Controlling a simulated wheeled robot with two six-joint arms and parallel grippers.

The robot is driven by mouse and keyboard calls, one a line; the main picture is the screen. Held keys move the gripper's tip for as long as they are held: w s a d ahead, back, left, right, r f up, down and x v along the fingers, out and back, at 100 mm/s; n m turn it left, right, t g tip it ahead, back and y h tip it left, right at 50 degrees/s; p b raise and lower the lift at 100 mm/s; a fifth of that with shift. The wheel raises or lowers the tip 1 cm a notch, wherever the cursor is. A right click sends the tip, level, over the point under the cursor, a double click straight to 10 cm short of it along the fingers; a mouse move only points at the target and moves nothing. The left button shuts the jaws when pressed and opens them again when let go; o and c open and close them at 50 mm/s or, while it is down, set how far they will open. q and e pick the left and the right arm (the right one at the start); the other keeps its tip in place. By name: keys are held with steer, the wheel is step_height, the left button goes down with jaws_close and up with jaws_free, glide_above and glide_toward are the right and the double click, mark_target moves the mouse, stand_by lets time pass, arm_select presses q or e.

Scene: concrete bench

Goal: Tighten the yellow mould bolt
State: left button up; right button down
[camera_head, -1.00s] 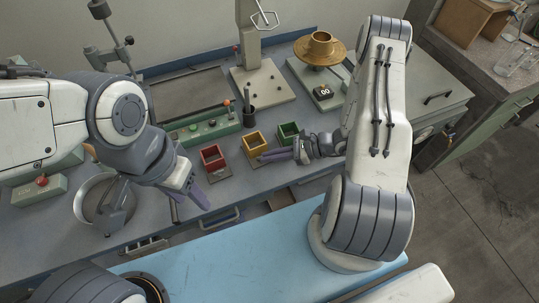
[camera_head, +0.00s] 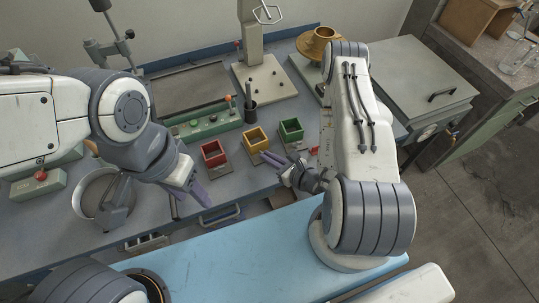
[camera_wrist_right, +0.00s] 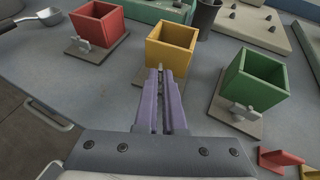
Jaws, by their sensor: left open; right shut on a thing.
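The yellow mould (camera_head: 256,138) is an open-topped square box on a small base plate, between the red and green moulds. It also shows in the right wrist view (camera_wrist_right: 170,50). My right gripper (camera_head: 264,155) reaches its front from the lower right. In the wrist view its purple fingers (camera_wrist_right: 161,80) are closed around the yellow mould bolt (camera_wrist_right: 160,69) at the mould's front face. The fingers hide most of the bolt, so I cannot tell how far it is turned. My left gripper (camera_head: 202,196) is open and empty, over the bench's front edge near the pan.
The red mould (camera_head: 213,153) stands left and the green mould (camera_head: 290,130) right; both show wing bolts in the wrist view. Red pieces (camera_wrist_right: 280,158) lie right of my gripper. A green control box (camera_head: 208,123) and a dark cup (camera_head: 250,112) stand behind.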

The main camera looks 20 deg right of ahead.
steer(key=shift+a+r+m+t+h, duration=0.1)
steer(key=shift+m+t+h, duration=0.2)
steer(key=shift+m+h, duration=0.1)
steer(key=c, duration=1.3)
jaws_free()
